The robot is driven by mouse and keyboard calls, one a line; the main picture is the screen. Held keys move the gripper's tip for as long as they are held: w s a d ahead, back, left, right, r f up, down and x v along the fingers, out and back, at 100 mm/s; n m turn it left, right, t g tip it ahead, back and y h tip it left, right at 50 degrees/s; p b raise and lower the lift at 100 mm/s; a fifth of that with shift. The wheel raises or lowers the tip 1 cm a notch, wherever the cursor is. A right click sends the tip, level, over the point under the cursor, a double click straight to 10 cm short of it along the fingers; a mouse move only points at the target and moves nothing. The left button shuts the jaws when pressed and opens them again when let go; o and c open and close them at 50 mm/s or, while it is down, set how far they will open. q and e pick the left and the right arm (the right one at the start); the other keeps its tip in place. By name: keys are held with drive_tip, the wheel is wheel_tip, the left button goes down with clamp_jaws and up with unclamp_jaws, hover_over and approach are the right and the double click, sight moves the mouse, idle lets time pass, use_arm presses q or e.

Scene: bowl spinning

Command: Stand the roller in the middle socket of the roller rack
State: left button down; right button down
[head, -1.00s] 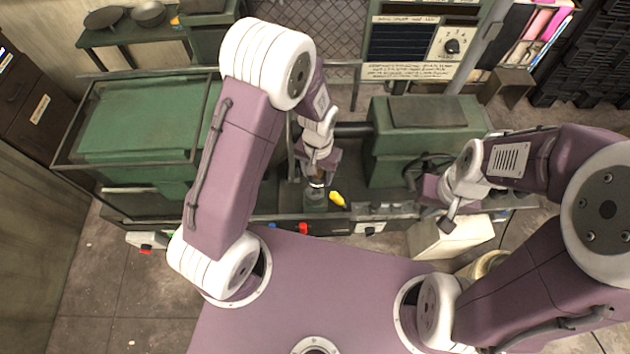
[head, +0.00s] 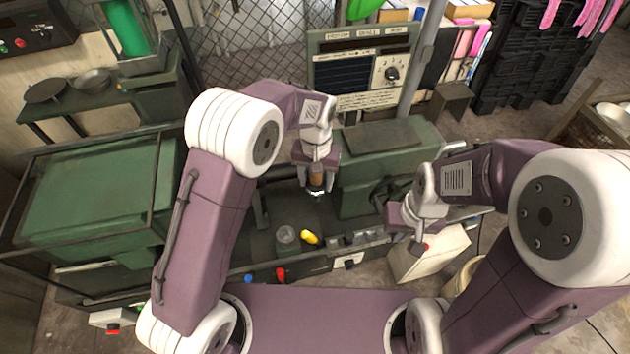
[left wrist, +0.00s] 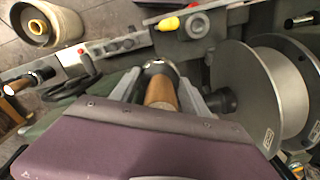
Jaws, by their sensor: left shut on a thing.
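My left gripper (head: 317,182) is shut on the roller (head: 316,174), a brown wooden cylinder with a shiny metal end pointing down. It holds the roller above the dark machine bed. In the left wrist view the roller (left wrist: 162,94) lies between the two grey fingers, its upper part hidden by the purple gripper body. My right gripper (head: 419,243) hangs at the right beside the green machine; its jaws are too small to read. I cannot pick out the roller rack or its middle socket with certainty.
A grey round post (head: 287,238) and a yellow handle (head: 309,237) stand on the machine nearer to me. The green machine housing (head: 372,170) is right of the roller. In the left wrist view, a large grey disc (left wrist: 252,82) is close on the right.

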use_arm(q)
drive_tip(key=shift+r+p, duration=1.45)
drive_tip(key=shift+r, duration=0.35)
